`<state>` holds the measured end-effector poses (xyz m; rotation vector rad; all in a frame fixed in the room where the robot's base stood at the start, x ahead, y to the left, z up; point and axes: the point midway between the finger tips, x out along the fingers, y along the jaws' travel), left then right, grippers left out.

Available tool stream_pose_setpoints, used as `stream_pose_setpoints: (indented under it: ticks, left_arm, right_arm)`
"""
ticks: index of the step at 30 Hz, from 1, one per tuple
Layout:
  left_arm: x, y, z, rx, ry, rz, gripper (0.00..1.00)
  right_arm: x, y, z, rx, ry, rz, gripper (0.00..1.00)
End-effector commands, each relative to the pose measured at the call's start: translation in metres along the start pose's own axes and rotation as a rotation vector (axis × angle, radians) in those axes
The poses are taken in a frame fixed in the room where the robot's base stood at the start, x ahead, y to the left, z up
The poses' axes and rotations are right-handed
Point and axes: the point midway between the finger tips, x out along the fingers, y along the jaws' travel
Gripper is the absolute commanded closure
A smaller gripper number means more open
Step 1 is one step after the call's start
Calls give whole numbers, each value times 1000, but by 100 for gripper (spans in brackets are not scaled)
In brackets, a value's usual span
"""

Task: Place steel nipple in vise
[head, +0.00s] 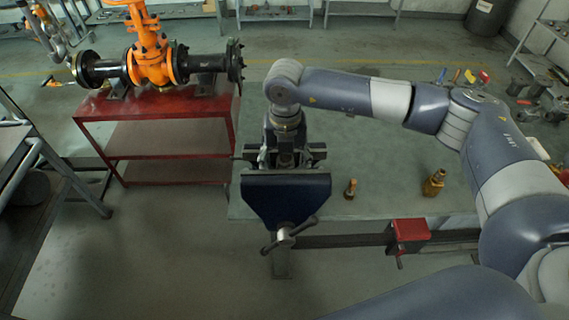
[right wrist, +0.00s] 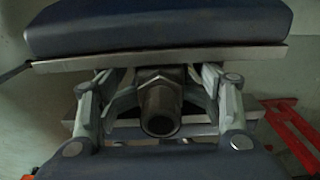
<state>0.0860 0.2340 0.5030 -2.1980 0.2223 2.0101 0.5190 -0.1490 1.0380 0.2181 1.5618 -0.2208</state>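The vise (head: 286,195), dark blue with a front handle, is fixed at the near left edge of the workbench. My right gripper (head: 284,160) points down over its jaws. In the right wrist view, the dark steel nipple (right wrist: 160,105), with a hexagonal collar, is seen end-on between my fingers. The right gripper (right wrist: 160,82) has its fingers spread, with visible gaps on both sides of the nipple. A vise jaw (right wrist: 160,25) fills the top of that view. How firmly the jaws touch the nipple is hidden. My left gripper is not in view.
Two small amber bottles (head: 350,189) (head: 434,183) stand on the green workbench (head: 380,165) right of the vise. A red block (head: 410,234) is at the bench front. An orange gate valve (head: 150,60) with black pipes sits on a red stand (head: 160,135) at left.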

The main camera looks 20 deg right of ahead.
Motion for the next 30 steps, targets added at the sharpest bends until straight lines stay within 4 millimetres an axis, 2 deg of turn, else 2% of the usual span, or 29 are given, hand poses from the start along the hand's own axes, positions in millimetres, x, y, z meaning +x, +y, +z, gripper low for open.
stream_pose_setpoints:
  ticks: [1,3,9,15,21,30]
  left_arm:
    - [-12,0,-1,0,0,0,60]
    - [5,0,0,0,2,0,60]
    - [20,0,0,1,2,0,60]
    - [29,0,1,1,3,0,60]
    - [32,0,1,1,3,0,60]
    - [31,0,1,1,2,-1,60]
  right_arm:
    - [-12,0,1,1,-2,0,44]
    - [-20,1,2,2,-6,5,44]
    - [-69,1,2,-1,-6,5,44]
    - [-106,1,1,1,-4,4,44]
    - [-123,0,0,1,-2,2,44]
    - [-126,0,0,0,-1,2,44]
